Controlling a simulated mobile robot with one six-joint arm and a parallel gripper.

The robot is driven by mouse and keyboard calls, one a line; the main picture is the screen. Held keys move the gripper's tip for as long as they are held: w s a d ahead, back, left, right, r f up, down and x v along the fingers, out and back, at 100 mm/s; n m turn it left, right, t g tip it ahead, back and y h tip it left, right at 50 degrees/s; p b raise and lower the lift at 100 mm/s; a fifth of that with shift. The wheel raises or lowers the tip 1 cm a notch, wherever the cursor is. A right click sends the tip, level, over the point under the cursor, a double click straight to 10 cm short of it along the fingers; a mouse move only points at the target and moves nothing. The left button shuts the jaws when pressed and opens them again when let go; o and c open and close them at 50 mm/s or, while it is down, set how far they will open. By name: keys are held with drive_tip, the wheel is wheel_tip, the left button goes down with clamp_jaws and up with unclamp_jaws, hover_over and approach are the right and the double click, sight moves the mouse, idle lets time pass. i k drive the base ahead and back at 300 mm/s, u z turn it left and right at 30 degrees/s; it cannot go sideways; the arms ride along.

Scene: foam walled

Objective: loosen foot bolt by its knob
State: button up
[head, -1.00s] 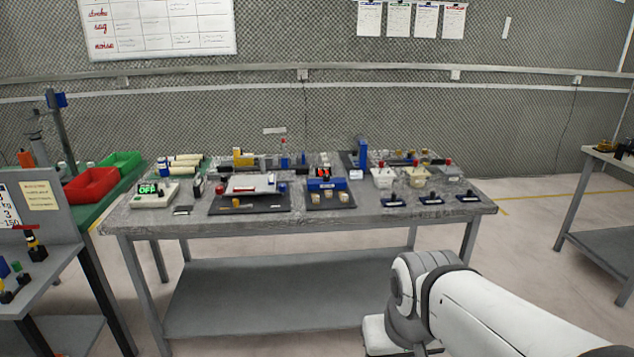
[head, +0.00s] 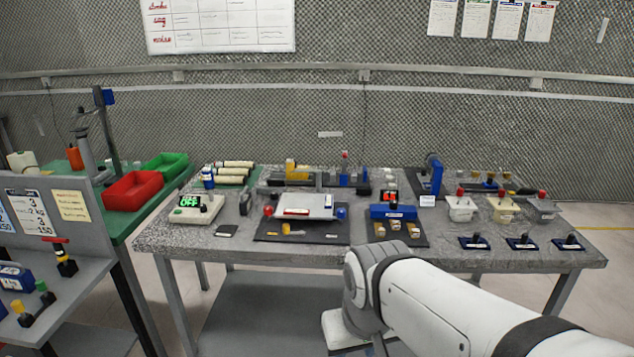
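I cannot tell which item is the foot bolt or its knob at this distance. My white arm crosses the lower right, in front of the table's front edge. My gripper's fingers are not visible.
A blue device (head: 394,211) and a white plate device (head: 303,206) stand mid-table. A red bin (head: 133,191) and green bin (head: 167,166) sit on the left bench.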

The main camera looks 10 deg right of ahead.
sight(394, 205)
drive_tip(key=i, duration=1.4)
drive_tip(key=z, duration=0.55)
drive_tip(key=k, duration=0.85)
drive_tip(key=z, duration=0.2)
drive_tip(key=i, duration=0.9)
drive_tip(key=u, duration=0.1)
